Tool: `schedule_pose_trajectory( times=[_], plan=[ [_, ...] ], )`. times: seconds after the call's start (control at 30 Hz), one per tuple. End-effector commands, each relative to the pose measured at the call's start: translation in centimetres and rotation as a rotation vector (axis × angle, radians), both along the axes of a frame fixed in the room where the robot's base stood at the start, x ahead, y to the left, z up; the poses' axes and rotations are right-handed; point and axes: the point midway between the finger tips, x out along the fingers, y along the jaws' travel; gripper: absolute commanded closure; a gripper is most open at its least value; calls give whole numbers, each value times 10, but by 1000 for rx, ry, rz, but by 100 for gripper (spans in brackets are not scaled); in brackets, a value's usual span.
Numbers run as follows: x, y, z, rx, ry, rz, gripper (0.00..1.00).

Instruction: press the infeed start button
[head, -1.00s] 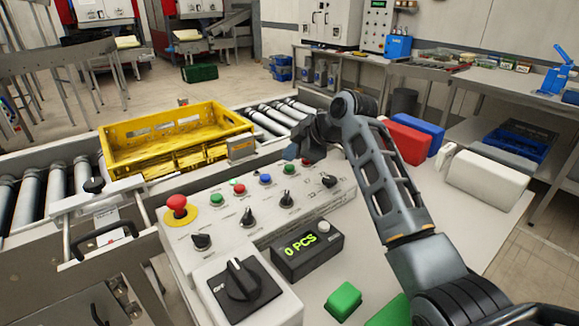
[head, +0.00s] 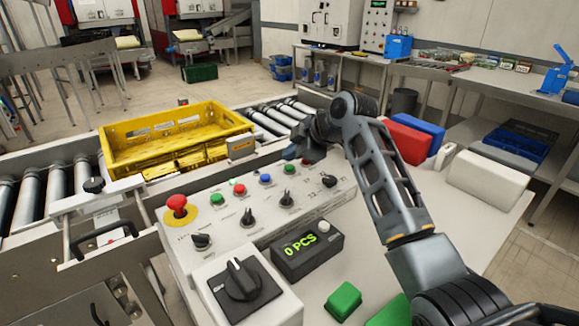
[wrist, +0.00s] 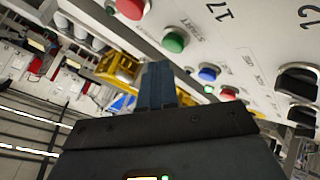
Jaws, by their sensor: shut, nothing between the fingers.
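The control panel (head: 262,212) carries a row of coloured buttons: a green button (head: 217,199), a red button (head: 239,189), a blue button (head: 265,180) and a second green button (head: 289,169). My gripper (head: 290,153) is shut and empty, above the panel's far edge near the second green button. In the wrist view the shut fingers (wrist: 158,72) appear beside that green button (wrist: 175,41) and the blue button (wrist: 209,73), with a visible gap. Another red button (wrist: 130,8) is at the top.
A red mushroom button (head: 177,204) on a yellow disc stands at the panel's left. Black selector knobs (head: 247,218) line the front row. A counter display (head: 300,245) reads 0 PCS. A yellow crate (head: 170,130) sits on the roller conveyor behind the panel.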

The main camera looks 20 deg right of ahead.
Motion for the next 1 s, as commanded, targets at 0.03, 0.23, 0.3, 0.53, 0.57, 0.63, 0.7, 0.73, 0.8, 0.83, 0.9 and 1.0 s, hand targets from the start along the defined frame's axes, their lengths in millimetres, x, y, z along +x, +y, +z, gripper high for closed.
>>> schedule_pose_trajectory(
  times=[0.03,0.23,0.3,0.53,0.57,0.63,0.7,0.73,0.8,0.83,0.9,1.0],
  plan=[
    [0,0,-2,0,1,1,100],
    [0,0,-8,0,0,0,100],
    [0,0,-8,0,0,0,100],
    [0,0,-8,0,0,0,100],
    [0,0,-8,0,0,0,100],
    [0,0,-8,0,0,0,100],
    [0,0,-9,0,0,0,100],
    [0,0,-9,0,0,0,100],
    [0,0,-10,0,0,0,100],
    [0,0,-10,0,1,1,100],
    [0,0,-11,0,1,1,100],
    [0,0,-12,0,1,1,100]
  ],
)
